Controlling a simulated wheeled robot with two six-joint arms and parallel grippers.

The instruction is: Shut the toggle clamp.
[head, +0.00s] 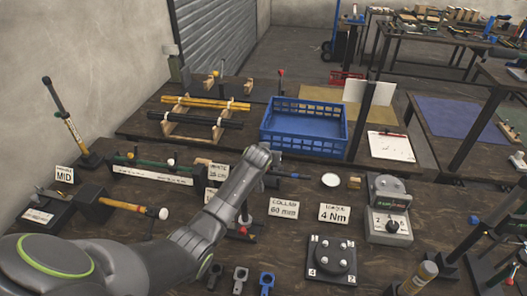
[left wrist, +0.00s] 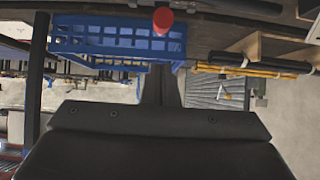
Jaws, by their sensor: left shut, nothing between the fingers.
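A small clamp-like fixture with red parts (head: 243,230) stands on the near bench. It is mostly hidden behind my left arm in the head view, so I cannot tell its lever position there. In the left wrist view, which looks upside down, a red knob (left wrist: 163,20) shows close in front of the blue crate; it looks like the tip of an upright lever. My left gripper (left wrist: 162,85) is shut and empty, with the knob apart from its dark fingers. In the head view its fingers are hidden by the arm. My right gripper is not in view.
A blue crate (head: 304,142) and a rack of yellow and black bars (head: 205,103) stand behind. A grey torque tester (head: 389,215), a black round fixture (head: 332,262) and label cards (head: 283,208) crowd the bench.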

